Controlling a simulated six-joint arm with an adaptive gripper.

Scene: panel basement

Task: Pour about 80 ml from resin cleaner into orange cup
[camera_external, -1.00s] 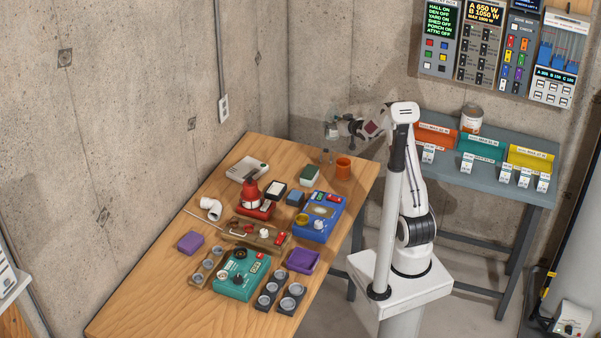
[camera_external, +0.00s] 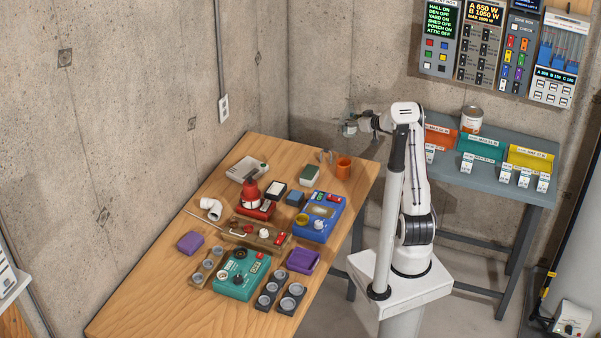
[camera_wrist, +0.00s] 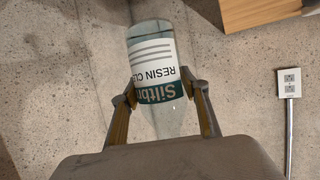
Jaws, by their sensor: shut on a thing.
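The resin cleaner (camera_wrist: 157,68) is a clear bottle with a white and dark green label. In the wrist view its wide end is at the top and it narrows toward the bottom. My gripper (camera_wrist: 166,88) is shut on it, one finger on each side. In the external view my gripper (camera_external: 350,127) holds the small, faint bottle (camera_external: 348,130) in the air above the far end of the bench. The orange cup (camera_external: 343,168) stands below on the bench near its far right corner. The bottle's exact tilt and the cup's contents are too small to tell.
Small grey or clear items (camera_external: 325,157) stand left of the cup. A wall outlet (camera_wrist: 289,83) shows in the wrist view.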

